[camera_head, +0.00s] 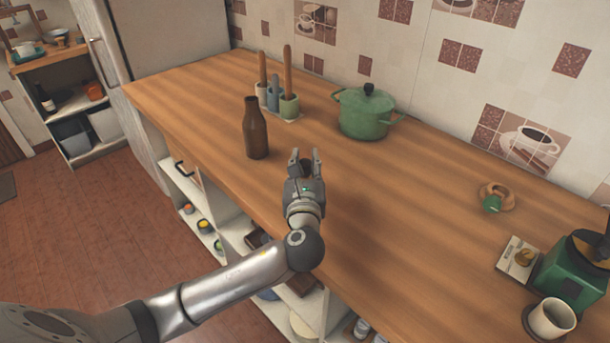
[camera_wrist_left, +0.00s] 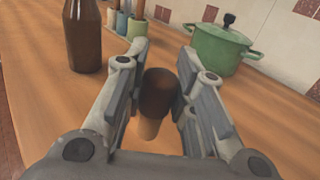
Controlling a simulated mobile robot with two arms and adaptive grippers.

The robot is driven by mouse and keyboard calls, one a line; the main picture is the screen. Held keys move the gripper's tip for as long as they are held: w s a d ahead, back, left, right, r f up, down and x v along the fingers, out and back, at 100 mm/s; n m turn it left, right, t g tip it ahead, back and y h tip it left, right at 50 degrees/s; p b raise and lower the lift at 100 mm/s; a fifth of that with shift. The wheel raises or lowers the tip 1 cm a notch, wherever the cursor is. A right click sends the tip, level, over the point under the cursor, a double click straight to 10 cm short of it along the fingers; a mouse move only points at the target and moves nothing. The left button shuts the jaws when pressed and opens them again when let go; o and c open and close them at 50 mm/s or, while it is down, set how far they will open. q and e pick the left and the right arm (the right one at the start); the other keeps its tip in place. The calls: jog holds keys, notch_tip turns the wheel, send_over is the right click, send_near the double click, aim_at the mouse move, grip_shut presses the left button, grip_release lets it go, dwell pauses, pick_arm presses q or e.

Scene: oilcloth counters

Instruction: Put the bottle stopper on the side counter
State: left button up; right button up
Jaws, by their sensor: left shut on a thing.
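The bottle stopper (camera_wrist_left: 158,92) has a dark brown top and a lighter cork-coloured lower part. My left gripper (camera_head: 305,157) is shut on it, its fingers on both sides, above the long wooden counter (camera_head: 400,230). In the head view only a dark bit of the stopper (camera_head: 306,168) shows between the fingers. A brown bottle (camera_head: 257,130) stands upright and open-topped on the counter, left of the gripper; it also shows in the wrist view (camera_wrist_left: 84,38). I cannot tell which surface is the side counter; a smaller wooden-topped counter (camera_head: 40,60) stands at the far left. My right gripper is not in view.
A green lidded pot (camera_head: 365,115) and a holder with utensils (camera_head: 289,106) stand behind the gripper. At the right are a small ring-shaped item (camera_head: 497,197), a green machine (camera_head: 572,275) and a cup (camera_head: 552,318). The counter's middle is clear.

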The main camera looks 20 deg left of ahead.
aim_at(305, 176)
pick_arm(q)
jog(key=shift+w+a+f, duration=0.1)
jog(key=shift+w+f, duration=0.15)
jog(key=shift+f, duration=1.7)
jog(key=o, duration=0.8)
jog(key=shift+f, duration=0.1)
jog(key=shift+o, duration=0.2)
jog(key=shift+r, duration=0.2)
jog(key=b+v, duration=0.1)
jog(key=v, duration=1.1)
jog(key=shift+f, duration=0.1)
